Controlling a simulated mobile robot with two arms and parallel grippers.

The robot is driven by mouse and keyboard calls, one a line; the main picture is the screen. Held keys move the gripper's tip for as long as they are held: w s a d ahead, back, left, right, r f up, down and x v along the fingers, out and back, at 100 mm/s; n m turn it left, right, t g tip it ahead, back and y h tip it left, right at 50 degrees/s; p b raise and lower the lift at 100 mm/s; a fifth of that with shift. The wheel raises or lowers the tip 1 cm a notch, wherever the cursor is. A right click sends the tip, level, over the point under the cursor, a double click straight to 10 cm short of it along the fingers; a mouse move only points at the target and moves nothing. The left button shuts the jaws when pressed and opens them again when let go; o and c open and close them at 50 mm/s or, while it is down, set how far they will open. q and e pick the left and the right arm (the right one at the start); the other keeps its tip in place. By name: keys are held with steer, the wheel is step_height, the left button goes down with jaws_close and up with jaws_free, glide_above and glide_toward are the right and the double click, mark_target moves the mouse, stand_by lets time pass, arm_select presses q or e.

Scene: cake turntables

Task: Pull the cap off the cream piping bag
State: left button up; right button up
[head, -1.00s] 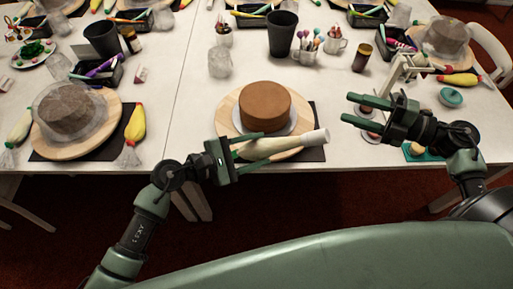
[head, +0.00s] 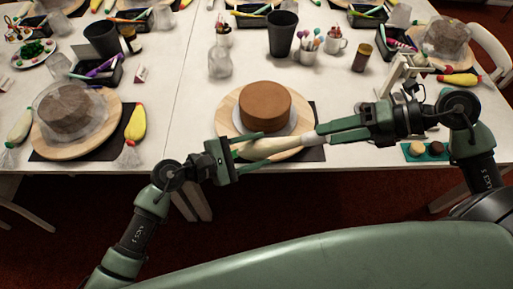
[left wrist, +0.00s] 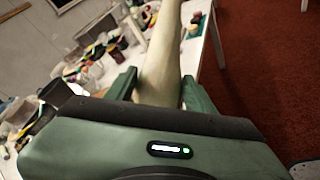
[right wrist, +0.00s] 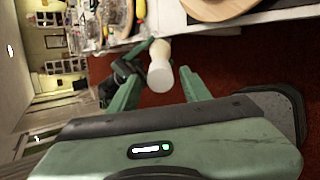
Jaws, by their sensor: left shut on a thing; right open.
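The cream piping bag (head: 272,147) is held nearly level in front of the chocolate cake, its white-capped end to the right. My left gripper (head: 250,152) is shut on the bag, which also fills the gap between its fingers in the left wrist view (left wrist: 160,62). The white cap (head: 311,138) shows at the bag's right end, just at my right gripper's fingertips (head: 324,137). In the right wrist view the cap (right wrist: 160,76) sits between the two spread fingers, facing the camera. My right gripper is open; I cannot tell whether a finger touches the cap.
The brown cake (head: 264,105) stands on a round wooden turntable (head: 228,108) behind the bag. A dark cup (head: 281,34), a glass jar (head: 220,62) and a teal tray (head: 427,151) with small treats are on the white table.

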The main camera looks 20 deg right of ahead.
steer(key=shift+x, duration=1.05)
steer(key=shift+c, duration=0.3)
jaws_close()
steer(key=shift+v, duration=2.9)
